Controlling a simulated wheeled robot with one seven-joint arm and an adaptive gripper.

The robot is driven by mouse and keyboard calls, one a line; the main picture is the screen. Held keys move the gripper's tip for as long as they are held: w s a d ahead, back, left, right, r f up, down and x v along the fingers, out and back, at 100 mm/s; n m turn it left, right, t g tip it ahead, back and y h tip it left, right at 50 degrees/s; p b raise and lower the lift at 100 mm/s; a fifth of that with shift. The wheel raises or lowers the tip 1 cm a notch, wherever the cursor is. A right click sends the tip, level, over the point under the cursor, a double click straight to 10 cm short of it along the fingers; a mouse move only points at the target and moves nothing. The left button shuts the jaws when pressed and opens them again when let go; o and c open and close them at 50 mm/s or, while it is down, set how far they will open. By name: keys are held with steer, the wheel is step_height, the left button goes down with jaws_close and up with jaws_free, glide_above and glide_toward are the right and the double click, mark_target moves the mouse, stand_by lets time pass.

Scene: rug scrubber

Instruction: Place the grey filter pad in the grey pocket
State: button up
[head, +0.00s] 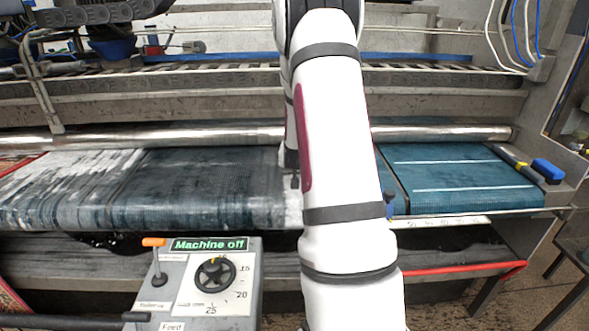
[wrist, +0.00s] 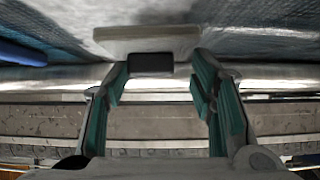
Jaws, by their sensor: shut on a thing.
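My gripper (wrist: 160,75) points at the far side of the machine in the wrist view, its two teal-padded fingers apart with a thing between their tips. It is shut on a pale grey slab (wrist: 147,38), which looks like the grey filter pad. A dark grey rectangular block (wrist: 152,63) shows below the slab, between the fingertips; I cannot tell whether it is part of the pad. In the head view my arm hides the gripper and the pad. I cannot make out the grey pocket for certain in either view.
A wet blue rug (head: 460,175) lies on the machine bed under a metal roller (head: 440,133). A blue brush (head: 548,170) lies at the right edge. A control panel (head: 205,285) reading "Machine off" stands front left. A red bar (head: 465,269) runs along the front right.

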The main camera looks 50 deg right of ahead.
steer(key=shift+d, duration=0.2)
steer(key=shift+f, duration=1.75)
steer(key=shift+f, duration=0.2)
steer(key=o, duration=1.1)
steer(key=shift+o, duration=0.2)
steer(key=shift+r, duration=0.1)
